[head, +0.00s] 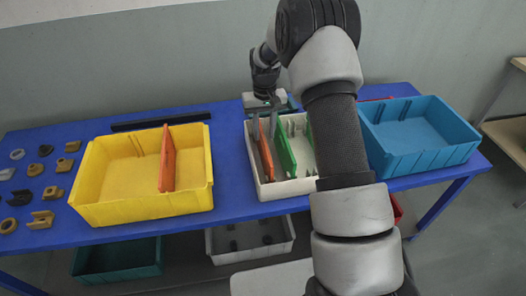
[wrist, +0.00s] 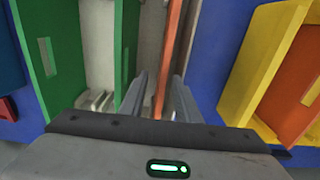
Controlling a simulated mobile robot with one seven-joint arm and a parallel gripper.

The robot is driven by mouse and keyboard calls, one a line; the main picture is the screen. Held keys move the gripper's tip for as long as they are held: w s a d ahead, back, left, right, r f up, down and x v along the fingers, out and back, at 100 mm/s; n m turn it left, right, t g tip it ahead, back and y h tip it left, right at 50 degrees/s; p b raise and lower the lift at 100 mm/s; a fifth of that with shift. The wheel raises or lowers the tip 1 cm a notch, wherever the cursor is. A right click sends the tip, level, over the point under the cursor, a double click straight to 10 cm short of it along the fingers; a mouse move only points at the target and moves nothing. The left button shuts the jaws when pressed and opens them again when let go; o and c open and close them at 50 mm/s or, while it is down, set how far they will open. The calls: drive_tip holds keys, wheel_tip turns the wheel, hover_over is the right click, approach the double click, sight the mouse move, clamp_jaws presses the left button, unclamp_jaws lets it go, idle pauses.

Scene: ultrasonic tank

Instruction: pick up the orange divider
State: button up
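An orange divider (head: 265,152) stands upright in the white bin (head: 288,189), left of a green divider (head: 285,150). In the wrist view this orange divider (wrist: 169,45) runs between the two fingers of my gripper (wrist: 160,85), with small gaps on both sides. My gripper (head: 264,124) is open and its fingers straddle the divider's far end. The green divider (wrist: 48,50) shows at the left of the wrist view. Another orange-red divider (head: 167,160) stands in the yellow bin (head: 140,208); it also shows in the wrist view (wrist: 300,105).
A blue bin (head: 425,155) stands on the right of the blue table (head: 228,165). Several small brown and grey parts (head: 42,218) lie at the left. A black bar (head: 160,121) lies behind the yellow bin. My arm hides the white bin's right side.

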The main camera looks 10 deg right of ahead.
sight(263, 150)
drive_tip(key=shift+s+a+f, duration=0.1)
drive_tip(key=shift+a+f, duration=0.05)
drive_tip(key=shift+f, duration=1.35)
drive_tip(key=shift+s+a+f, duration=0.1)
drive_tip(key=shift+f, duration=1.35)
clamp_jaws()
